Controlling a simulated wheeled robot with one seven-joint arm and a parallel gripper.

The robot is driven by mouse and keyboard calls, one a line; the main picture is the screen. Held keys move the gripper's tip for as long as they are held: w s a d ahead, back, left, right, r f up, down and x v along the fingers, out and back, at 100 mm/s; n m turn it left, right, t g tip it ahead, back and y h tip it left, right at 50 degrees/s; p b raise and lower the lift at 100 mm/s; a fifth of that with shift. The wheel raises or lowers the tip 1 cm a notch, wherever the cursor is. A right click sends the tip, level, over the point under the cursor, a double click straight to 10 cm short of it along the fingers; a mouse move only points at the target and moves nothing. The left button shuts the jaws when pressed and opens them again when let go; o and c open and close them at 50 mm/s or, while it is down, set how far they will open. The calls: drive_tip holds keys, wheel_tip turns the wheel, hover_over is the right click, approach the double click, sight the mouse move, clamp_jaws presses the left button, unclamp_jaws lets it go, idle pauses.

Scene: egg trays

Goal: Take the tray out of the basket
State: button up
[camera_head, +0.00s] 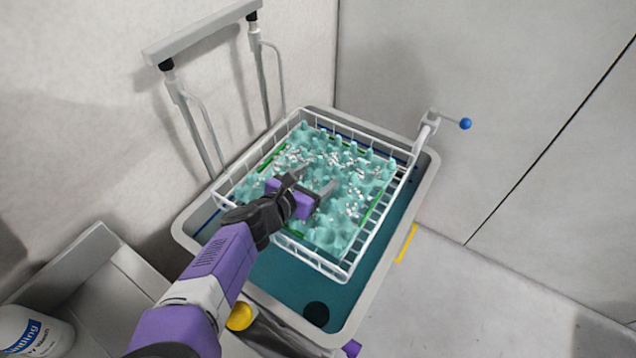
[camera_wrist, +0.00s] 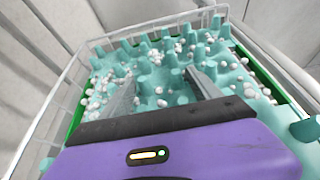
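A teal egg tray (camera_head: 340,235) with raised cones and several small white pieces on it lies inside a white wire basket (camera_head: 318,262). The tray also shows in the wrist view (camera_wrist: 172,62), with the basket's wires (camera_wrist: 75,75) around it. My gripper (camera_head: 316,180) is over the middle of the tray. In the wrist view its two grey fingers (camera_wrist: 162,85) are spread apart and point down at the tray, with cones and white pieces visible between them. I cannot tell whether the fingertips touch the tray. Nothing is held between them.
The basket sits over a grey-rimmed sink (camera_head: 425,190) with teal inside and a dark round hole (camera_head: 316,313). A grey metal frame (camera_head: 200,35) rises at the back left. A white bottle (camera_head: 30,335) stands at the lower left. Walls stand behind; floor at right is clear.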

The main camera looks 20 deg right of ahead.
drive_tip(key=c, duration=1.4)
drive_tip(key=shift+r, duration=0.15)
